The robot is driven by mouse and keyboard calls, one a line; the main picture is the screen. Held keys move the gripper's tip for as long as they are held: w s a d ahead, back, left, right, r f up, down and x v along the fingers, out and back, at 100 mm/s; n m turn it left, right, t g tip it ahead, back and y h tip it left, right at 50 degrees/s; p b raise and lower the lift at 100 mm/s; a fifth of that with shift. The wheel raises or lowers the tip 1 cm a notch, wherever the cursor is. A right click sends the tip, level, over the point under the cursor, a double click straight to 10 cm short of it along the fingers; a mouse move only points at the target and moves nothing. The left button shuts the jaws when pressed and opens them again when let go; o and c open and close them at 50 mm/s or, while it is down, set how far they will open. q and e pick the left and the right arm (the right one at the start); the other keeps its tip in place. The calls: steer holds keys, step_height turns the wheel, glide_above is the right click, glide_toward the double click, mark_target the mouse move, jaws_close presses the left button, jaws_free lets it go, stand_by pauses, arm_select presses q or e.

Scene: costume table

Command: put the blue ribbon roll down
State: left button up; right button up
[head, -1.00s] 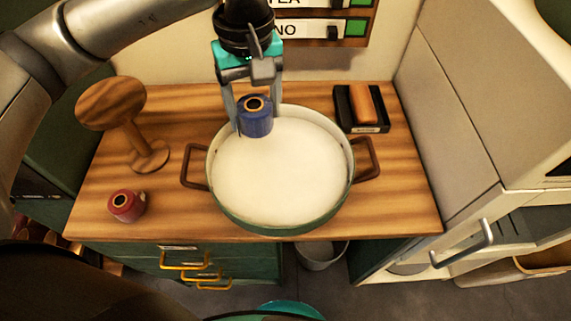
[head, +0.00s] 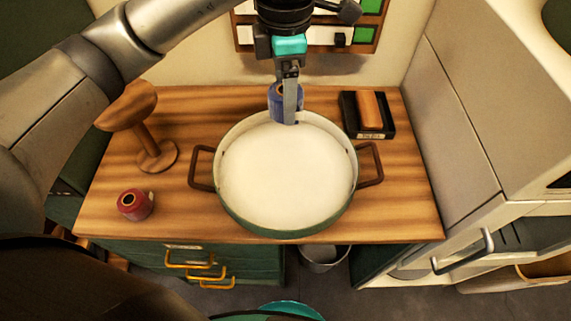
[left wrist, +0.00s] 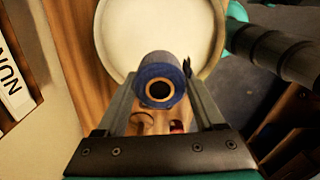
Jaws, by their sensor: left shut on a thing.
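The blue ribbon roll (head: 273,101) is held by my left gripper (head: 288,112) near the back rim of the large white-filled pan in the head view. One finger hides part of the roll. In the left wrist view the roll (left wrist: 160,85) sits between both fingers of my left gripper (left wrist: 160,95), its round end with a dark core facing the camera. Whether the roll touches the tabletop or the pan's rim cannot be told. My right gripper is not in view.
The wide pan (head: 228,212) with two brown handles fills the middle of the wooden table (head: 400,215). A red ribbon roll (head: 135,204) and a wooden stand (head: 155,155) are at left. A black tray (head: 388,131) with an orange-brown block is at back right. Bare wood shows at front left.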

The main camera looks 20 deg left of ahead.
arm_select(q)
step_height(320, 180, down, 19)
steer(key=b, duration=0.2)
steer(key=shift+r+b, duration=0.15)
steer(key=shift+b, duration=0.15)
steer(key=o, duration=1.4)
steer(key=shift+c, duration=0.2)
steer(key=shift+r, duration=0.15)
step_height(320, 180, up, 12)
steer(key=p, duration=0.1)
